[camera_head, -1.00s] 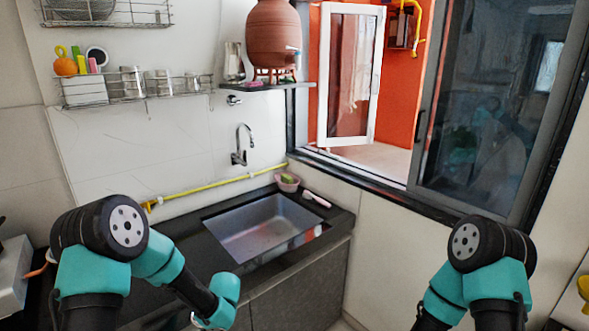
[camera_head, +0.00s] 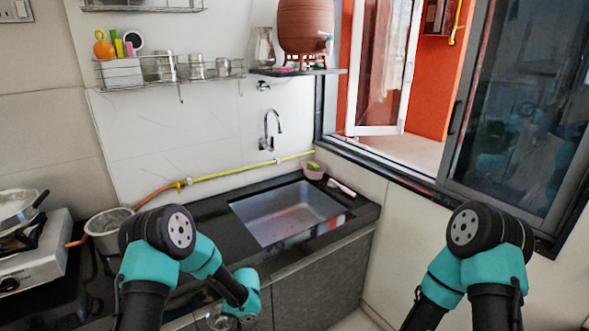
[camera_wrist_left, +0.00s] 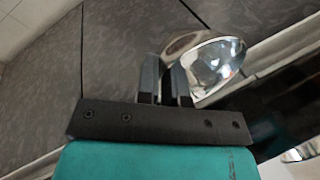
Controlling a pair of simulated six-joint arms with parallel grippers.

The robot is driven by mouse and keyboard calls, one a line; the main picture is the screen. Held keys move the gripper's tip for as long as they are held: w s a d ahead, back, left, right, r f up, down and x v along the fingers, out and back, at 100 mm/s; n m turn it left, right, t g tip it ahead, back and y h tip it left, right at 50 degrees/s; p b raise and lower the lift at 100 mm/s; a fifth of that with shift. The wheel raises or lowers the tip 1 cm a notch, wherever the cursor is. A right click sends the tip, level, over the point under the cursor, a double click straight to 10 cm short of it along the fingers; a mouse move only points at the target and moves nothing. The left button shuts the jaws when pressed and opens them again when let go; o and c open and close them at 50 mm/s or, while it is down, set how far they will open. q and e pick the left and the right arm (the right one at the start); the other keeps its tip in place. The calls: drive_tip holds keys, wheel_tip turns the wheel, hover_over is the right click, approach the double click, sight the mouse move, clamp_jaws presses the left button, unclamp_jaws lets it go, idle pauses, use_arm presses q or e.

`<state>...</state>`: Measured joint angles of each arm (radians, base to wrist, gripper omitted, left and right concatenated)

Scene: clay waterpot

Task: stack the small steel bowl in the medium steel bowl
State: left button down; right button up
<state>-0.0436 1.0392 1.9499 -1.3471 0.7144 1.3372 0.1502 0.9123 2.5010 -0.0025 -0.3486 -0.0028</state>
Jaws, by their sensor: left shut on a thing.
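My left gripper (camera_wrist_left: 166,85) is shut on the rim of a shiny steel bowl (camera_wrist_left: 208,66) in the left wrist view. The bowl is tipped, its mirror-like inside facing right. In the head view the bowl (camera_head: 220,321) shows only in part at the bottom edge, under my left forearm, in front of the counter cabinets. I cannot tell its size class from these frames. Another shiny metal piece (camera_wrist_left: 301,152) is cut off at the wrist view's lower right; I cannot tell what it is. My right arm is at the right, but its gripper is out of the head view.
The black counter (camera_head: 205,217) has free room left of the sink (camera_head: 290,212). A grey pot (camera_head: 108,224) stands at the left beside the stove (camera_head: 40,260), which carries a pan (camera_head: 17,207).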

use_arm(q)
drive_tip(key=d, duration=1.4)
